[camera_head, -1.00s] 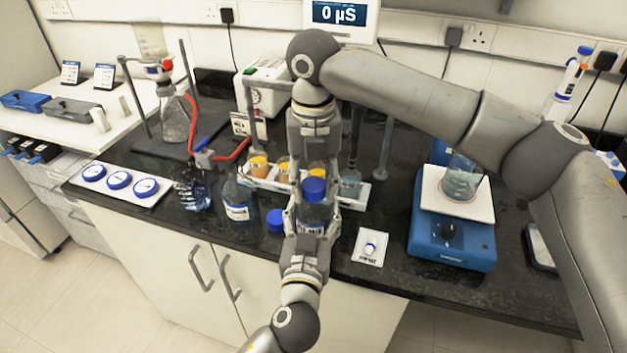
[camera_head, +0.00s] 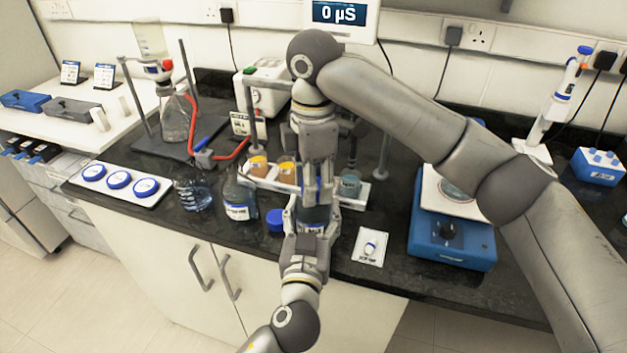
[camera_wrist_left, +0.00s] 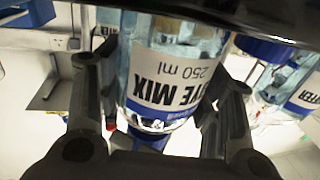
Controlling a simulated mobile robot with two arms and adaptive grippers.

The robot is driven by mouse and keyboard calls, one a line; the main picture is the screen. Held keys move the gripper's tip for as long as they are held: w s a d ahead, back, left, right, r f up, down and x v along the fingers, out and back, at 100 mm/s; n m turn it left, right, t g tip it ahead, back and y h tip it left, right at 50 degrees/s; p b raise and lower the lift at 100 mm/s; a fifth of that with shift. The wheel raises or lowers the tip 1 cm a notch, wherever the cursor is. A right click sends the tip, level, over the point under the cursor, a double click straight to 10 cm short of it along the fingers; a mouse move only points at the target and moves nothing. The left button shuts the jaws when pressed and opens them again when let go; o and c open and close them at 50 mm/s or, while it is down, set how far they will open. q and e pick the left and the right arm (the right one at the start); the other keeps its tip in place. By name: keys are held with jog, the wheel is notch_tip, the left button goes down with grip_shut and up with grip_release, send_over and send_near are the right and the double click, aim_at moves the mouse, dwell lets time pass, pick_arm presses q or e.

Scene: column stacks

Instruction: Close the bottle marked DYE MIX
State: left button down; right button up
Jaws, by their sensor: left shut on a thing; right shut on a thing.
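The DYE MIX bottle (camera_head: 314,214) stands near the front edge of the bench, mostly hidden between my grippers. Its label also shows upside down in the left wrist view (camera_wrist_left: 172,85). My left gripper (camera_head: 313,222) comes from the front and is shut on the bottle's body. My right gripper (camera_head: 318,188) points down over the bottle's top and is shut on the blue cap, which its fingers almost wholly cover. Blue also shows at the bottle's neck end in the left wrist view. I cannot tell how far the cap is turned.
Another blue cap (camera_head: 275,220) lies just left of the bottle. A labelled clear bottle (camera_head: 239,200) stands farther left. A white rack (camera_head: 262,184) with orange-filled vessels is behind. A small white card (camera_head: 370,247) and a blue stirrer (camera_head: 452,243) are to the right.

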jog(key=m, duration=1.1)
jog(key=shift+m, duration=0.3)
jog(key=m, duration=1.1)
jog(key=o, duration=1.1)
jog(key=shift+r, duration=2.2)
